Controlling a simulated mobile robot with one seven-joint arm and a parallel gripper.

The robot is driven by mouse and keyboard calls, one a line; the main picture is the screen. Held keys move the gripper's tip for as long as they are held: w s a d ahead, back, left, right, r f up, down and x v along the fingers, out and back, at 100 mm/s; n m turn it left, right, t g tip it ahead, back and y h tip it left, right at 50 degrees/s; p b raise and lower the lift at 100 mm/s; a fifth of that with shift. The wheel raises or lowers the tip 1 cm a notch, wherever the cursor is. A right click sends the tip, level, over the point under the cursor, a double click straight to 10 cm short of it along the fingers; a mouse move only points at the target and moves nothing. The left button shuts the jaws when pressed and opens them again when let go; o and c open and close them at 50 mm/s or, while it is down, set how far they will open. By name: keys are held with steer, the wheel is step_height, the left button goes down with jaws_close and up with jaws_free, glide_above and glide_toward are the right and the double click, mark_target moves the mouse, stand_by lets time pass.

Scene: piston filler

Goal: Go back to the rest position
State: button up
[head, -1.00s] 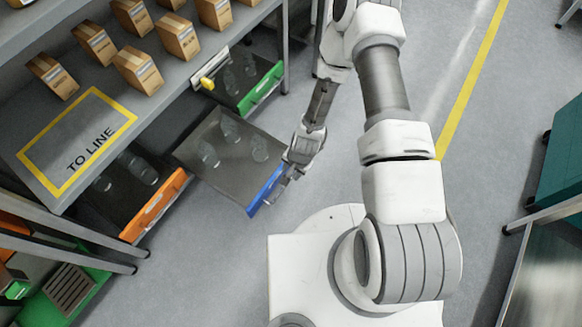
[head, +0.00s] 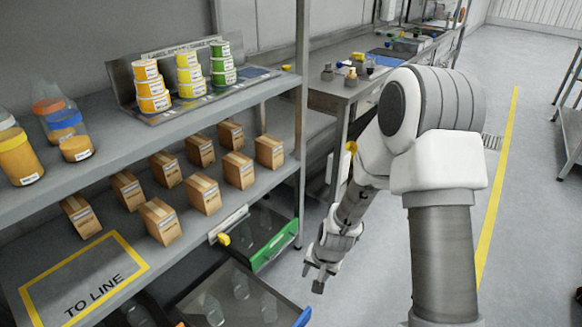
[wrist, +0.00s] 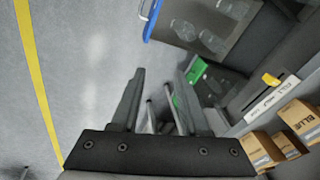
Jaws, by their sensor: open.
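My gripper (head: 318,279) is open and empty in the head view, in the air to the right of the pulled-out drawers under the shelf. In the wrist view its two fingers (wrist: 160,105) stand apart with nothing between them. The blue-fronted drawer (head: 302,318) lies below and left of my gripper, apart from it, with clear bottles inside. It also shows at the top of the wrist view (wrist: 152,20).
A workbench (head: 335,88) is behind. The floor right of my arm is clear around a yellow line (head: 500,175).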

steer(key=s+d+r+n+t, duration=0.1)
steer(key=s+d+r, duration=0.1)
steer(key=r, duration=0.8)
steer(key=s+d+r+n+t, duration=0.1)
steer(key=s+d+r+n, duration=0.1)
steer(key=r, duration=0.9)
steer(key=s+d+r+n+t+h+p, duration=0.15)
steer(key=s+d+r, duration=0.25)
steer(key=s+r, duration=1.1)
step_height(320, 180, up, 17)
steer(key=p, duration=1.7)
steer(key=shift+s+p, duration=0.25)
steer(key=shift+p, duration=0.15)
steer(key=shift+a+f+g, duration=0.1)
steer(key=shift+a+g, duration=0.05)
steer(key=shift+g, duration=0.1)
